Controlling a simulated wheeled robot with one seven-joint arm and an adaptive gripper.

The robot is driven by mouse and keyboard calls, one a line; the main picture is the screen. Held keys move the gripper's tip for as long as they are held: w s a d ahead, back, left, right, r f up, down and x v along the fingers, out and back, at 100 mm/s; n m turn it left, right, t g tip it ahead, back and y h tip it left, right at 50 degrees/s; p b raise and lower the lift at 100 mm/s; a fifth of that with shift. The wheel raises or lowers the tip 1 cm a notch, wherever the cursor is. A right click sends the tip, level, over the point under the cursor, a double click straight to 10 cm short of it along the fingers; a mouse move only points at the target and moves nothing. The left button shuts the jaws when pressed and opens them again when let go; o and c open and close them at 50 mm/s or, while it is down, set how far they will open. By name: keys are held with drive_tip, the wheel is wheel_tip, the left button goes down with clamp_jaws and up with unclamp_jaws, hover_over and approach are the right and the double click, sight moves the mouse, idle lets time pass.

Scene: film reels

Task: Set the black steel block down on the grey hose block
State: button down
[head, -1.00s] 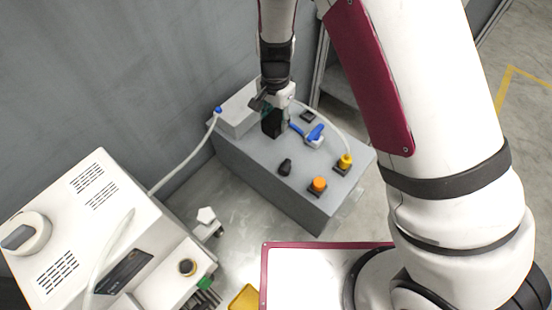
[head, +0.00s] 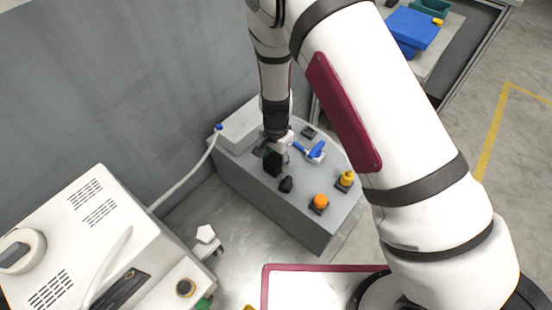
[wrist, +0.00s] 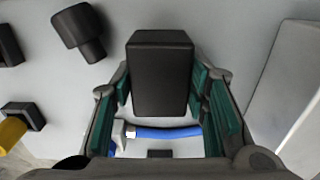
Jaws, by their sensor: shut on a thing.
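The black steel block (head: 273,163) is between the fingers of my gripper (head: 274,149), over the grey cabinet's top. In the wrist view the block (wrist: 160,72) sits upright between the green pads of my gripper (wrist: 162,95), which is shut on it. Its underside is hidden, so I cannot tell its height above the cabinet. The grey hose block (head: 240,125) is a pale box at the cabinet's back left, with a blue fitting and hose at its end. It also shows at the right edge of the wrist view (wrist: 285,80), apart from the black block.
The grey cabinet (head: 262,202) also carries a dark knob (head: 286,184) close to the block, a blue-handled valve (head: 315,150), an orange button (head: 319,202) and a yellow fitting (head: 346,179). A pale hose (head: 185,175) runs to the white machine (head: 85,235). A wall stands behind.

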sight(276, 159)
idle(0.3)
drive_tip(key=c, duration=0.9)
unclamp_jaws()
drive_tip(key=shift+c, duration=0.2)
wheel_tip(276, 159, up, 12)
drive_tip(key=p, duration=0.1)
drive_tip(key=shift+r, duration=0.1)
